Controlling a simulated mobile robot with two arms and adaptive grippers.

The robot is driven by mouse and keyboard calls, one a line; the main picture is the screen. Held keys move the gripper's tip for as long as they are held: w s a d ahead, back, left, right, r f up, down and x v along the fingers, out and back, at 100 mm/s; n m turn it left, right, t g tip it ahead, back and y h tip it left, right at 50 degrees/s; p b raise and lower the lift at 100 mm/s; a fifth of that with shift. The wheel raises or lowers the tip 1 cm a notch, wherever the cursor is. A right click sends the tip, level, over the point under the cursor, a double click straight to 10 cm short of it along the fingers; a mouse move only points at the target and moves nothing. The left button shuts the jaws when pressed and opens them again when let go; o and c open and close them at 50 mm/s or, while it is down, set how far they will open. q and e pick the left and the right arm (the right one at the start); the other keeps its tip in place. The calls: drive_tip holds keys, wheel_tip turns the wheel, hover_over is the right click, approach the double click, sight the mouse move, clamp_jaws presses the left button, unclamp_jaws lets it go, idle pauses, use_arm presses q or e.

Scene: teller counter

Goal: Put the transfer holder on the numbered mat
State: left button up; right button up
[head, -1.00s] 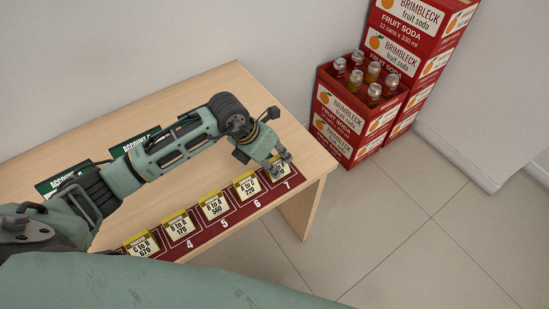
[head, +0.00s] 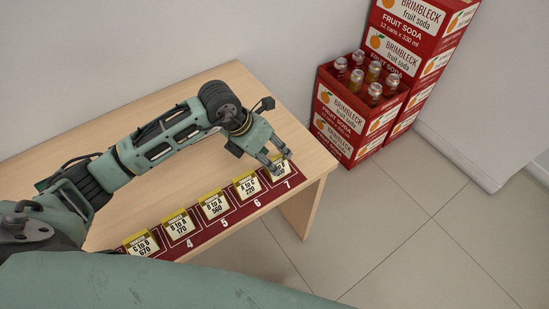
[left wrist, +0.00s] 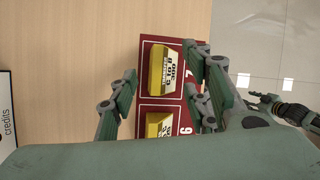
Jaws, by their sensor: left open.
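The dark red numbered mat (head: 222,233) lies along the table's front edge. Yellow-topped transfer holders stand on it: one (head: 280,171) at number 7, one (head: 246,187) at 6, one (head: 213,205) at 5 and one (head: 178,227) at 4. Another holder (head: 141,244) stands further left. My left gripper (head: 277,160) is open above the holder at 7. In the left wrist view that holder (left wrist: 166,69) lies between the spread fingers, apart from both. A dark gripper, apparently my right one (left wrist: 262,104), shows at the right edge; its jaws are unclear.
The wooden table (head: 80,142) has bare room behind the mat. A card marked credits (left wrist: 7,110) shows at the left edge of the wrist view. Red fruit soda crates (head: 350,115) stand on the floor beyond the table's right end.

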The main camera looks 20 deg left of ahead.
use_arm(q)
drive_tip(key=v, duration=0.8)
drive_tip(key=shift+r+b, duration=0.35)
drive_tip(key=shift+s+a+f, duration=0.1)
drive_tip(key=shift+s+a, duration=0.05)
drive_tip(key=shift+s, duration=0.05)
